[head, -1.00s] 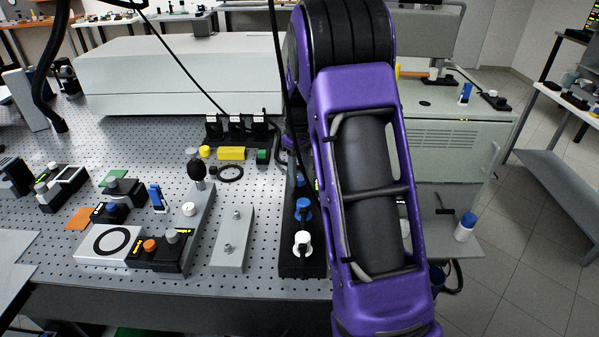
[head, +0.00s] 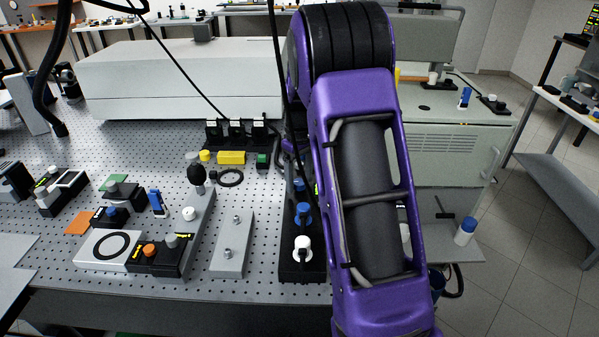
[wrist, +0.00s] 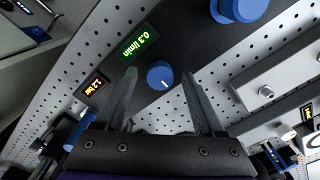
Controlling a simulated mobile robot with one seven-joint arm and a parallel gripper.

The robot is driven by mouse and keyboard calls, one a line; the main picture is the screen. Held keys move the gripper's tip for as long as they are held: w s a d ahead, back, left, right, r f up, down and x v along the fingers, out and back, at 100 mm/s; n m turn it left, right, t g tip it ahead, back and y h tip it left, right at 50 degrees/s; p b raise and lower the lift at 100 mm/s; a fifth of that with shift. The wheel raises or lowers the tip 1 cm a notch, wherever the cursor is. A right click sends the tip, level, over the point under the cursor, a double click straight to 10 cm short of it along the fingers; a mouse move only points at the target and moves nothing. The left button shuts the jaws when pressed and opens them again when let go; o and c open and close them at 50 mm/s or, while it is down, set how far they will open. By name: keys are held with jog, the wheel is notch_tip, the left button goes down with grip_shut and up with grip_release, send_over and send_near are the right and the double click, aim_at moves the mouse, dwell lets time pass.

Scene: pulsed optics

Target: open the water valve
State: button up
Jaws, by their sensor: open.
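In the wrist view a small blue knob (wrist: 160,75) with a white pointer line sits on a black panel (wrist: 180,35). A green readout (wrist: 140,41) beside it shows 0.3 l/min. A larger blue knob (wrist: 240,8) is cut off at the top edge. My gripper (wrist: 160,73) is open and empty; its fingertips appear on either side of the small knob. I cannot tell how far they are above it. In the head view the black panel (head: 289,264) carries a blue knob (head: 303,210) and a white knob (head: 303,243). My purple arm hides my gripper there.
An orange readout (wrist: 92,86) is left of the fingers in the wrist view. A grey bracket (head: 232,245) stands left of the panel on the perforated table, with black mounts (head: 237,135) behind. A cable hangs close to my arm.

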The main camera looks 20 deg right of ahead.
aim_at(299, 181)
notch_tip(299, 181, up, 18)
jog(key=shift+f, duration=0.25)
dwell(0.6)
